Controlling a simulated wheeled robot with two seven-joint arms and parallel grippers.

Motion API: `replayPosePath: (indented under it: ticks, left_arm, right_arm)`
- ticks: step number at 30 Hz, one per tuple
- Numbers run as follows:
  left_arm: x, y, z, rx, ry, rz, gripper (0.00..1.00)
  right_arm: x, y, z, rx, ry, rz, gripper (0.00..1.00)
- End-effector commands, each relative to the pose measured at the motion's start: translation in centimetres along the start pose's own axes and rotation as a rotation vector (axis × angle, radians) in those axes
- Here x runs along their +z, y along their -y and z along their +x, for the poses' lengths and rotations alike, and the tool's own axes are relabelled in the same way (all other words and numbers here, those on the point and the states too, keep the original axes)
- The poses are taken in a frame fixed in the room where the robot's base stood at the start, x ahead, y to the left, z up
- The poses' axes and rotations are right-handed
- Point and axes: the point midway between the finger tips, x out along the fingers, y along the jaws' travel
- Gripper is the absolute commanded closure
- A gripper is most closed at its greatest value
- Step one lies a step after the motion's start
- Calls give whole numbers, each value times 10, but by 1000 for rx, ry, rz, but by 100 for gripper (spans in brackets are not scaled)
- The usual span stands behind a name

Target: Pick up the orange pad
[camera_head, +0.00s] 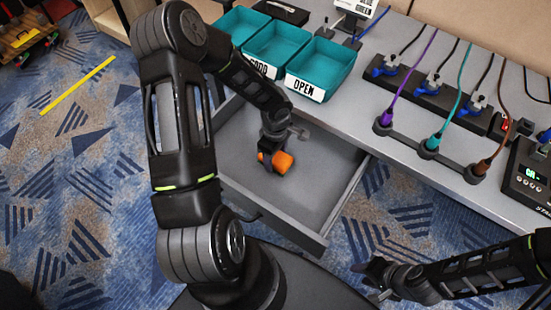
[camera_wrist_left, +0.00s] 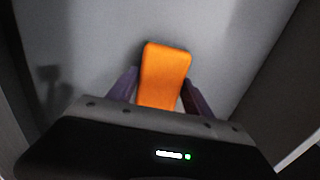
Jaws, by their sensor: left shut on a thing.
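The orange pad (camera_head: 282,161) is a small rounded block over the open grey drawer (camera_head: 325,185). My left gripper (camera_head: 268,163) reaches down into the drawer and is shut on the pad. In the left wrist view the pad (camera_wrist_left: 165,72) sits between the two fingers (camera_wrist_left: 160,92), with its far end sticking out past them. I cannot tell whether the pad touches the drawer floor. My right gripper (camera_head: 373,278) is at the lower right, away from the drawer, above the carpet; its fingers are too small to judge.
Teal bins (camera_head: 322,66) with labels, one reading OPEN, stand on the grey desk (camera_head: 375,125) behind the drawer. Coloured cables run to sockets (camera_head: 432,144) on the right, near a device with a green display (camera_head: 530,174). The drawer's walls surround my left gripper. Patterned carpet lies around.

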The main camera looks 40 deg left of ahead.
Motion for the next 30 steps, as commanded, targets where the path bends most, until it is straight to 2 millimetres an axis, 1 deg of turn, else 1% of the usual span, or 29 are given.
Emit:
replayPosePath:
  ticks: [1, 2, 12, 19, 22, 26, 30]
  left_arm:
    - [0, 0, 0, 0, 0, 0, 51]
    - [0, 0, 0, 0, 0, 0, 53]
    - [0, 0, 0, 0, 0, 0, 81]
    - [0, 0, -1, 0, 0, 0, 81]
    - [-1, -1, -5, 2, -2, 0, 81]
    - [-1, -1, -20, 5, -2, -2, 81]
    - [-1, -2, -46, 6, -4, -1, 81]
  right_arm:
    - [0, 0, 0, 0, 0, 0, 64]
    - [0, 0, 0, 0, 0, 0, 64]
    - [0, 0, 0, 0, 0, 0, 64]
    - [0, 0, 0, 0, 0, 0, 64]
    - [0, 0, 0, 0, 0, 0, 64]
    - [0, 0, 0, 0, 0, 0, 64]
    - [0, 0, 0, 0, 0, 0, 64]
